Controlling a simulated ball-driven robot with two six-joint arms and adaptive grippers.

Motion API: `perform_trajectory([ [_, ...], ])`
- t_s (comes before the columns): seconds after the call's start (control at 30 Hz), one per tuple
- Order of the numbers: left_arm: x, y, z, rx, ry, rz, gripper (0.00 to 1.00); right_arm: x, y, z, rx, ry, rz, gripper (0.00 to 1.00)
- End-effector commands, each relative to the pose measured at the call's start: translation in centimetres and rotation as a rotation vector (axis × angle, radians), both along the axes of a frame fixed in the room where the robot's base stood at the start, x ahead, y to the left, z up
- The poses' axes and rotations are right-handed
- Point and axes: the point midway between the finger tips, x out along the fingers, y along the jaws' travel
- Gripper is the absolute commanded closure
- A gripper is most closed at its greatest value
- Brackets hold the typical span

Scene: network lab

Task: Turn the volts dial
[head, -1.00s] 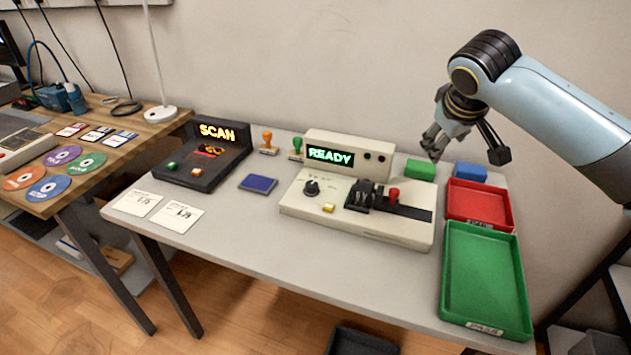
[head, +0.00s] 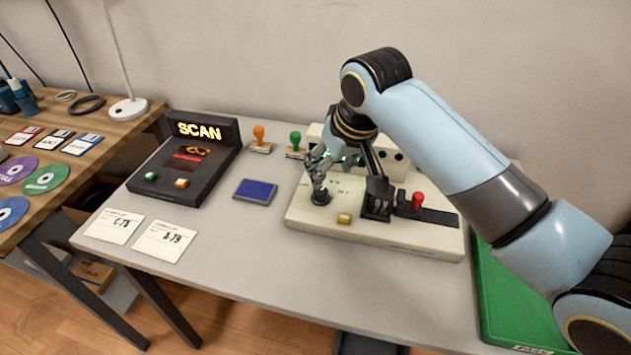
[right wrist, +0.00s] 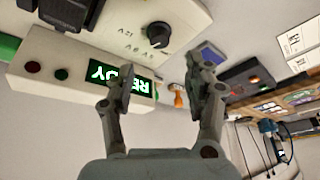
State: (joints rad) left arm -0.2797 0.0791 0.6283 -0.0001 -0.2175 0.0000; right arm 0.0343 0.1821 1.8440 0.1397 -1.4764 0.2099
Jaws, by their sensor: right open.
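The volts dial (head: 320,197) is a black round knob on the left part of the cream tester (head: 300,220); the right wrist view also shows the dial (right wrist: 158,35), with small printed marks beside it. The READY display (right wrist: 118,80) is mostly hidden by my gripper in the head view. My left gripper is not in view.
A yellow button (head: 344,218), a black socket block and a red lever (head: 418,200) are on the tester. A blue pad (head: 256,191), two stamps and the black SCAN unit (head: 160,192) stand left. Green tray (head: 500,300) at right.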

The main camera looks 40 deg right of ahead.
Motion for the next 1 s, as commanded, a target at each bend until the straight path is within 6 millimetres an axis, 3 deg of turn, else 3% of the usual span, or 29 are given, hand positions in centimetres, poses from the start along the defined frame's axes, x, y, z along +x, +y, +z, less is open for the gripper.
perform_trajectory([
  [0.2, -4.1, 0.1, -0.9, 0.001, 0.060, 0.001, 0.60, 1.6, -0.1, -4.3, 0.000, 0.002, -0.001, 0.47],
  [0.33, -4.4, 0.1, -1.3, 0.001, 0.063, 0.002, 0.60, 2.5, -0.2, -6.4, -0.001, 0.002, 0.000, 0.47],
  [0.43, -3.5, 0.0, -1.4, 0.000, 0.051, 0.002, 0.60, 3.0, -0.3, -7.6, 0.001, 0.001, -0.001, 0.47],
  [0.63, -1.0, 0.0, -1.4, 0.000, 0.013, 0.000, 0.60, 3.4, -0.3, -8.5, 0.000, 0.000, 0.000, 0.47],
  [0.83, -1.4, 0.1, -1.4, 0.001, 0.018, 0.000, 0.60, 3.4, -0.3, -8.4, -0.001, -0.001, 0.000, 0.47],
  [1.0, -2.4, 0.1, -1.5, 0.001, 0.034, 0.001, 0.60, 3.4, -0.3, -8.4, -0.001, 0.000, 0.000, 0.67],
])
